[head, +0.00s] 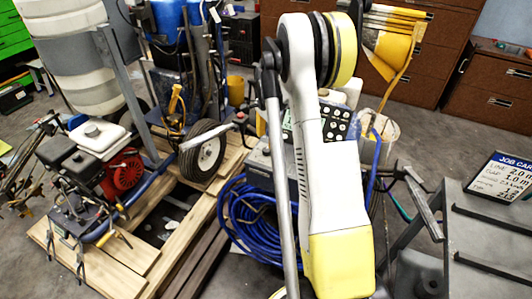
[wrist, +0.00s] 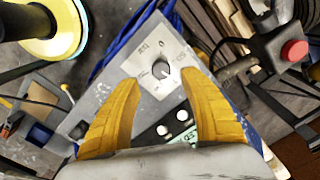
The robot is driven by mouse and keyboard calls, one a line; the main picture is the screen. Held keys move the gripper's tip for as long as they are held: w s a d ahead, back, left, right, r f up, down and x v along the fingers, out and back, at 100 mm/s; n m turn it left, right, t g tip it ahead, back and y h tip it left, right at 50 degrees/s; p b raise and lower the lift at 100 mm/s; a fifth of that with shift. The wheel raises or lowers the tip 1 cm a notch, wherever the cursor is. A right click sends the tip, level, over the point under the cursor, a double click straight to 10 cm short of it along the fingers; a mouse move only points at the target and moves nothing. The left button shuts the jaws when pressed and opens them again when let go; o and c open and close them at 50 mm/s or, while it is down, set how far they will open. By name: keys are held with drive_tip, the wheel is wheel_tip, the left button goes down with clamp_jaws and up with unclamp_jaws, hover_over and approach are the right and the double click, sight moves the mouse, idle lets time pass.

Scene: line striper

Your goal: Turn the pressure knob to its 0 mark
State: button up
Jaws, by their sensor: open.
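The pressure knob (wrist: 161,69) is most likely the small dark-centred dial on a light square plate (wrist: 150,55), set in a grey panel (wrist: 112,98) in the wrist view. Its marks are too small to read, so I cannot tell its setting. My gripper (wrist: 160,77) has two yellow fingers, spread open with nothing between them. In the wrist view the fingertips appear on either side of the knob; I cannot tell how far above it they are. In the head view my white and yellow arm hides much of the machine, and the gripper cannot be made out.
Two pale round knobs sit on a dark strip (wrist: 172,130) near the fingers. A red button (wrist: 294,50) on a dark box is at the right. In the head view, a blue hose coil (head: 240,215), a wheel (head: 203,152) and a job card (head: 502,178) surround the machine.

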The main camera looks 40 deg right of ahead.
sight(266, 150)
wheel_tip(266, 150, down, 6)
drive_tip(key=shift+w+f+b, duration=0.1)
drive_tip(key=shift+w+b, duration=0.05)
drive_tip(key=shift+b, duration=0.8)
clamp_jaws()
